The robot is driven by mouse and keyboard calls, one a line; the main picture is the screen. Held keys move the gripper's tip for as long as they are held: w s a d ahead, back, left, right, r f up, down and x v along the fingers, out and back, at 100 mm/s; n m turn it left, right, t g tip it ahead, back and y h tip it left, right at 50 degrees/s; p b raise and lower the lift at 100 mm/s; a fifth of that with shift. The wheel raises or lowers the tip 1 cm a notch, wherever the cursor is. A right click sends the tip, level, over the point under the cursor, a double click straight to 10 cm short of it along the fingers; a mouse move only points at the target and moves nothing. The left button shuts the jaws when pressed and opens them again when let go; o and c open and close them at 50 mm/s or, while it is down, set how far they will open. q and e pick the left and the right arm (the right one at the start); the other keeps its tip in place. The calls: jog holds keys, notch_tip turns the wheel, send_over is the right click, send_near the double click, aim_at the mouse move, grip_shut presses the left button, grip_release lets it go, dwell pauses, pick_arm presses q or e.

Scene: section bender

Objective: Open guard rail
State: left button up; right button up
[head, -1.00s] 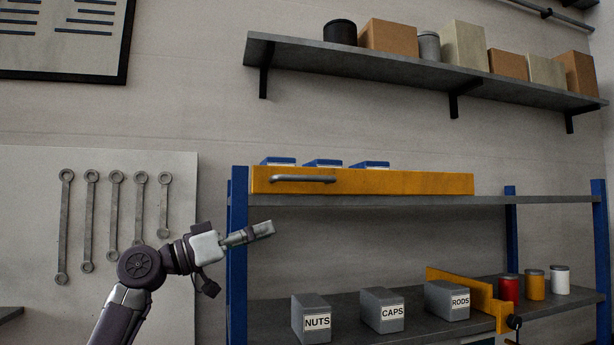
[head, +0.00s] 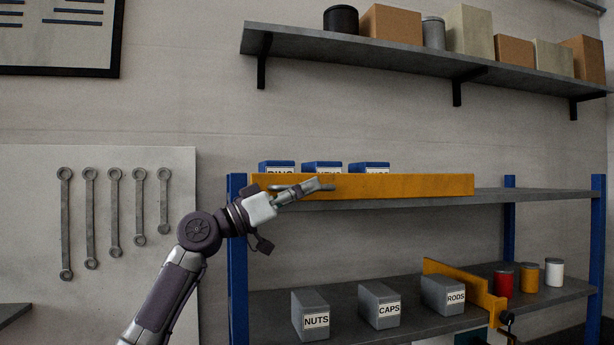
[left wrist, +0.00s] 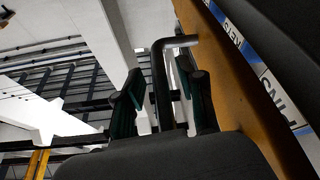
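The yellow guard rail (head: 405,185) runs along the front of the upper shelf, with a grey bar handle at its left end. The handle (left wrist: 162,80) shows in the left wrist view as a bent bar between my two fingers. My left gripper (head: 318,186) is at the handle in the head view and covers much of it. In the left wrist view the fingers (left wrist: 165,95) stand apart on either side of the bar, with gaps visible; contact cannot be told. My right gripper is in neither view.
Blue labelled bins (head: 322,168) stand behind the rail. The lower shelf holds grey bins (head: 379,306), a second yellow rail (head: 465,290) and several cans (head: 528,278). Wrenches (head: 113,215) hang on a panel at left. A wall shelf (head: 380,58) with boxes is above.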

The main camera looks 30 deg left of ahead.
pick_arm(q)
jog(key=shift+w+d+r, duration=0.1)
jog(key=shift+w+d, duration=0.05)
jog(key=shift+w, duration=0.15)
grip_shut()
dwell(0.4)
